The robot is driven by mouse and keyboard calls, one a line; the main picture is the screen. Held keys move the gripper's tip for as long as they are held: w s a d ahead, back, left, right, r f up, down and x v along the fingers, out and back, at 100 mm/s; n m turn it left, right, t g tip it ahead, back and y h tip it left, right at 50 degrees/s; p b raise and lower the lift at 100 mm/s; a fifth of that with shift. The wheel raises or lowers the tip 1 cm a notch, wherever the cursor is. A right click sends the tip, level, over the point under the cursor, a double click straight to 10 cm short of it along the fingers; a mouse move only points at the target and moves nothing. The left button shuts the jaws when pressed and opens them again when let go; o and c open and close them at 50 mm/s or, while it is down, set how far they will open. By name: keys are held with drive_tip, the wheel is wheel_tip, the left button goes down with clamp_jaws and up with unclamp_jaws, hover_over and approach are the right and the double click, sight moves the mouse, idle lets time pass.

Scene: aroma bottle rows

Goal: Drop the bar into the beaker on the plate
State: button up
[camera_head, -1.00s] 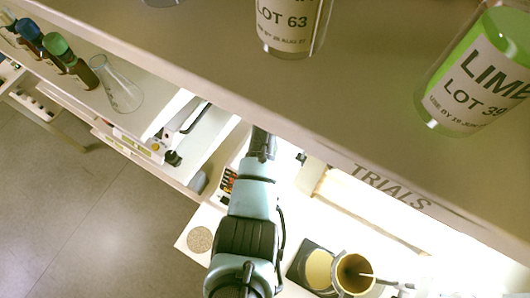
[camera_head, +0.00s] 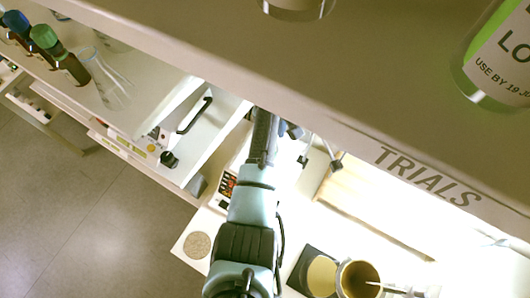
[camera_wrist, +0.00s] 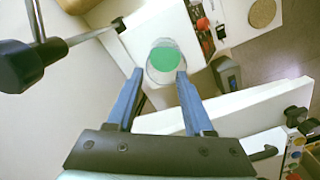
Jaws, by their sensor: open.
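In the wrist view a clear beaker with a round green area inside (camera_wrist: 165,58) shows just beyond my fingertips. It appears to stand on a white plate device (camera_wrist: 145,28) with a red and black control panel. My gripper (camera_wrist: 155,75) has two blue fingers spread apart, with nothing visibly held between them. I cannot tell how far above the beaker the tips are. No bar can be made out in either view. In the head view part of the plate's panel (camera_head: 228,187) shows beside my arm, while the beaker is hidden.
A dark knob on a metal rod (camera_wrist: 20,66) stands left of my fingers. A round speckled disc (camera_head: 197,245), a brown-lined cup with a stick (camera_head: 358,277) and a dark square pad (camera_head: 303,267) lie nearby. The TRIALS shelf edge (camera_head: 350,150) overhangs; bottles stand on it.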

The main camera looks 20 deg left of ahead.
wheel_tip(320, 180, up, 13)
drive_tip(key=p, duration=0.2)
idle(0.8)
